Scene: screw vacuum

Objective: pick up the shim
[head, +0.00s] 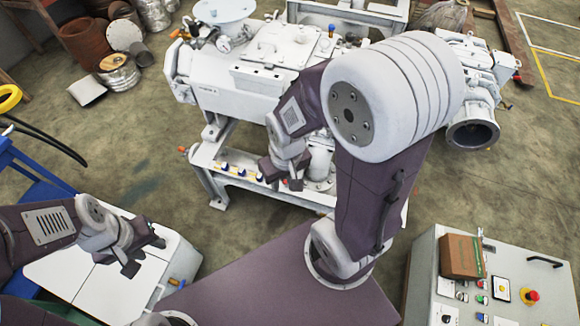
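I cannot make out a shim for certain in the head view. My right gripper (282,178) hangs in front of the white vacuum machine (225,85), close to its lower rail, with its fingers apart and nothing visible between them. Small dark-blue and white parts (241,172) sit in a row on that rail, left of the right gripper. My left gripper (145,255) is at the lower left, over the white cabinet top (75,275). Its fingers are spread, and it looks empty. My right arm hides part of the machine.
A control box (515,265) with buttons stands at the lower right, with a brown box (461,256) on it. Rusty barrels (88,42) and metal drums are at the upper left. A grey flanged pipe (472,135) juts from the machine's right. Open floor lies left of the machine.

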